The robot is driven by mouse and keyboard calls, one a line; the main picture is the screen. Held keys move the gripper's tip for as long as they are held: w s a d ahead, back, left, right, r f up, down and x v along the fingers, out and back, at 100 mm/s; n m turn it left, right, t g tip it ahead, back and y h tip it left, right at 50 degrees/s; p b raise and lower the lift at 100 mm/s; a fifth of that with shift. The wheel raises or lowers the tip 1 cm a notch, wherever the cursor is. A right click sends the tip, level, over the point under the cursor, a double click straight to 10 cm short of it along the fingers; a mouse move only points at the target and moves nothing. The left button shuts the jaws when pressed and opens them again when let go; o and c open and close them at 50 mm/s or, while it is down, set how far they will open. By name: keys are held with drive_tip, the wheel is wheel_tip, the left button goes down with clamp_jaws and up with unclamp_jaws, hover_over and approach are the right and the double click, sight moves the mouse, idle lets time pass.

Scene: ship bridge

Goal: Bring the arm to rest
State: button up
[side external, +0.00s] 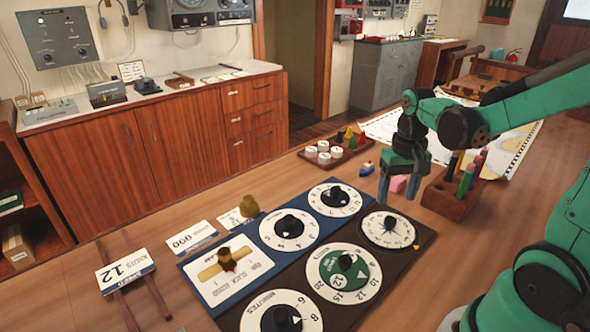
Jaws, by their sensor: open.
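My green arm comes in from the right side of the side external view.
A panel with several black-knobbed dials (345,272) fills the front of the table. Cards, including one reading 12 (126,271), lie at left. A tray with white discs and coloured pieces (334,150), a small blue boat (367,168) and a chart (500,140) lie behind.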

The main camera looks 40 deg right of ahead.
drive_tip(key=w+a+r+n+t, duration=0.1)
drive_tip(key=a+r+n+t, duration=0.1)
drive_tip(key=a, duration=0.4)
drive_tip(key=w+a+r+n+t, duration=0.1)
drive_tip(key=a+r+n+t, duration=0.2)
drive_tip(key=a, duration=0.4)
drive_tip(key=shift+r+n+t, duration=0.25)
drive_tip(key=shift+n+t, duration=0.65)
drive_tip(key=shift+t, duration=0.1)
drive_tip(key=shift+w, duration=0.1)
